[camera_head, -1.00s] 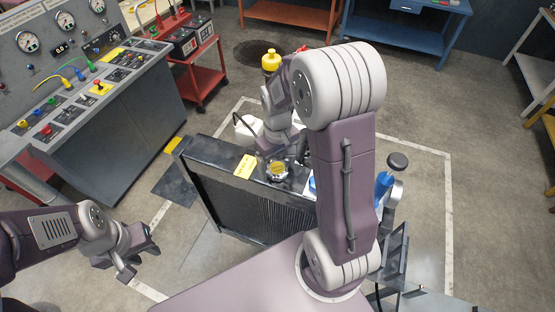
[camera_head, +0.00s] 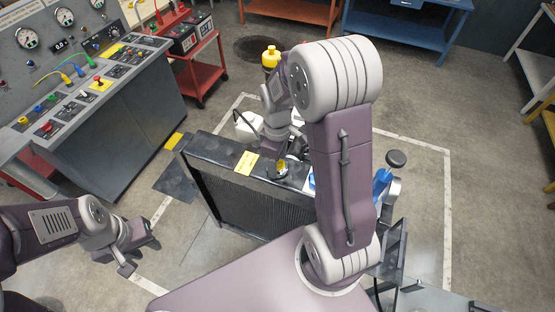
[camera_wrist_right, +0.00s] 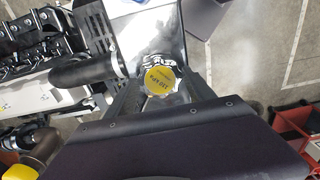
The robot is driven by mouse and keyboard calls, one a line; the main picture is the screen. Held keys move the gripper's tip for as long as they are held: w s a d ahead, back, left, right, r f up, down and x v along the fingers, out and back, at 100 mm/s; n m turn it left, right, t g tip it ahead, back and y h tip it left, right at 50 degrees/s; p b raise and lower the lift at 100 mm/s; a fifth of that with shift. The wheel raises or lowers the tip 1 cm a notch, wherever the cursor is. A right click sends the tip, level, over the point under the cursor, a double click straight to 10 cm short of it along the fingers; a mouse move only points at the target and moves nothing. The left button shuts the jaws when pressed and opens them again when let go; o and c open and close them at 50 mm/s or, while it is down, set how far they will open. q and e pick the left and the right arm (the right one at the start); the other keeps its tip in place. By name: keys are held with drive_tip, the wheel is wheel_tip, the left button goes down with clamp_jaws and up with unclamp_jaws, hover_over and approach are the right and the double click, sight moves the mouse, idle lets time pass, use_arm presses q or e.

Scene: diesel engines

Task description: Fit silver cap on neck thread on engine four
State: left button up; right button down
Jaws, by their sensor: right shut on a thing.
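The silver cap (camera_wrist_right: 160,81), with a round yellow label on top, sits between the fingers of my right gripper (camera_wrist_right: 161,86), which is shut on it. In the head view the cap (camera_head: 281,168) shows at the top of the black radiator (camera_head: 205,147), partly covered by my right gripper. A pale ridged piece, possibly the neck thread (camera_wrist_right: 152,60), shows just behind the cap in the right wrist view. I cannot tell whether the cap is seated on it. My left gripper (camera_head: 138,257) is open and empty, low at the left, away from the radiator.
A yellow tag (camera_head: 246,162) is on the radiator top beside the cap. A dark hose (camera_wrist_right: 85,73) runs close to my right gripper. A control console (camera_head: 110,110) stands left, and a red cart (camera_head: 203,72) with batteries stands behind.

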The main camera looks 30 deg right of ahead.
drive_tip(key=shift+m, duration=0.9)
drive_tip(key=m+p, duration=0.1)
drive_tip(key=m, duration=0.4)
drive_tip(key=shift+s, duration=0.1)
drive_tip(key=shift+c, duration=1.4)
unclamp_jaws()
drive_tip(key=shift+f, duration=0.15)
drive_tip(key=shift+c, duration=0.4)
drive_tip(key=shift+w+r, duration=0.2)
drive_tip(key=shift+r, duration=3.4)
